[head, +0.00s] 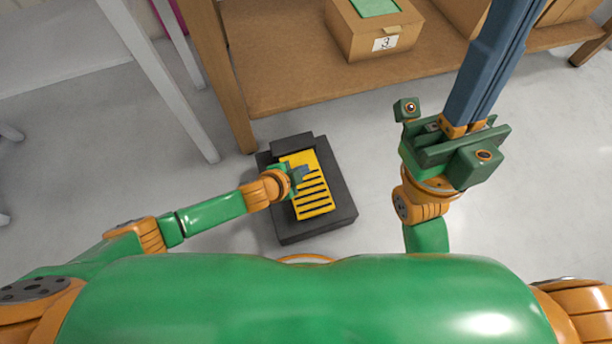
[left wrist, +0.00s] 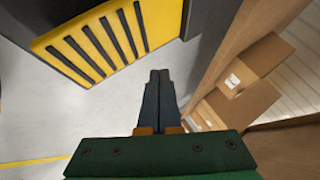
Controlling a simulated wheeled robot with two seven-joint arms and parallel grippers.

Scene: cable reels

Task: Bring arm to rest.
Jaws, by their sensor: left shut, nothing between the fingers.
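My left arm reaches in from the left in the head view. Its gripper (head: 303,171) is small and low, over the yellow slotted panel of my own base. In the left wrist view the two dark blue-grey fingers (left wrist: 159,75) lie together with nothing between them. My right gripper (head: 490,60) stands large at the right of the head view. Its long blue fingers point up and away, lie side by side with no gap showing, and run out of the top of the frame. Its tips are hidden. No cable reel can be made out.
A wooden shelf unit (head: 290,80) stands ahead, with a cardboard box (head: 345,35) labelled 3 on it. Cardboard boxes (left wrist: 262,55) also show in the left wrist view. A white table leg (head: 165,80) stands at left. Bare grey floor (head: 110,170) lies left of my base.

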